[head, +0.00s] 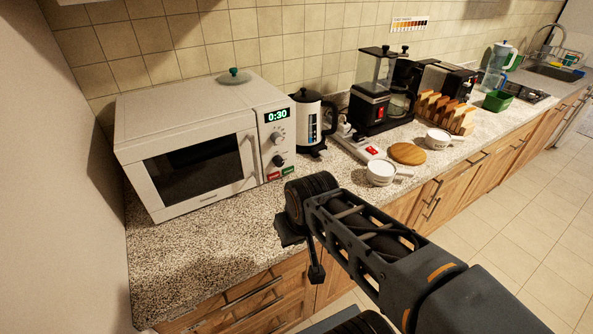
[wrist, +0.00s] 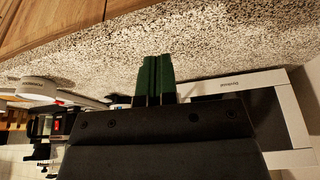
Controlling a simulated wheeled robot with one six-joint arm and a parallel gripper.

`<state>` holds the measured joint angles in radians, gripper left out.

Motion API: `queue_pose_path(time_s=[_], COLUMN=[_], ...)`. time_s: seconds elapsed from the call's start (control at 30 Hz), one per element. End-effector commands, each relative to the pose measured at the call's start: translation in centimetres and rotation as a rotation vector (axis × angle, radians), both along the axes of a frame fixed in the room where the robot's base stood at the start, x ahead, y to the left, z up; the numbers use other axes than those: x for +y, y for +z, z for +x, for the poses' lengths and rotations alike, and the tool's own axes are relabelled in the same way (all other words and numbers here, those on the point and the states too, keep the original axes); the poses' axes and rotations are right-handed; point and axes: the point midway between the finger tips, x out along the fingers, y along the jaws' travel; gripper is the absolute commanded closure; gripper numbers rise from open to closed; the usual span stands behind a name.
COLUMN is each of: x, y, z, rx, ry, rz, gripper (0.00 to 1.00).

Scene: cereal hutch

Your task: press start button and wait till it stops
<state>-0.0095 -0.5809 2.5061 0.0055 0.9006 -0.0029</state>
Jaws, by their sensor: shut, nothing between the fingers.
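The white microwave (head: 150,118) stands at the left end of the counter with its door shut. Its display (head: 277,115) reads 0:30. Two knobs sit below the display, and under them a red button (head: 273,176) and a green button (head: 288,171); their lettering is too small to read. My gripper (wrist: 154,78) is shut and empty, its green fingers side by side over the counter. In the wrist view the microwave (wrist: 299,108) lies to the right, apart from the fingers, partly hidden by my gripper's body. In the head view my arm's end is in front of the microwave's right side.
A kettle (head: 309,122) stands just right of the microwave. Further right are a white cup (head: 381,174), a power strip (head: 362,148), a coffee maker (head: 372,97), and a toast rack (head: 446,112). The counter in front of the microwave is bare.

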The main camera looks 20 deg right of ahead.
Motion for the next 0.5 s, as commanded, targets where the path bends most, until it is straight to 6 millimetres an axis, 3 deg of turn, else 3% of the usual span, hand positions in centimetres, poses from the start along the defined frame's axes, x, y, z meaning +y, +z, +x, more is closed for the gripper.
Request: queue_pose_path(time_s=[0.27,0.5], x=[0.2,0.3], y=[-0.1,-1.2], z=[0.7,4.8], rx=[0.073,0.276], ry=[-0.033,-0.198], rz=[0.077,0.472], gripper=[1.00,1.00])
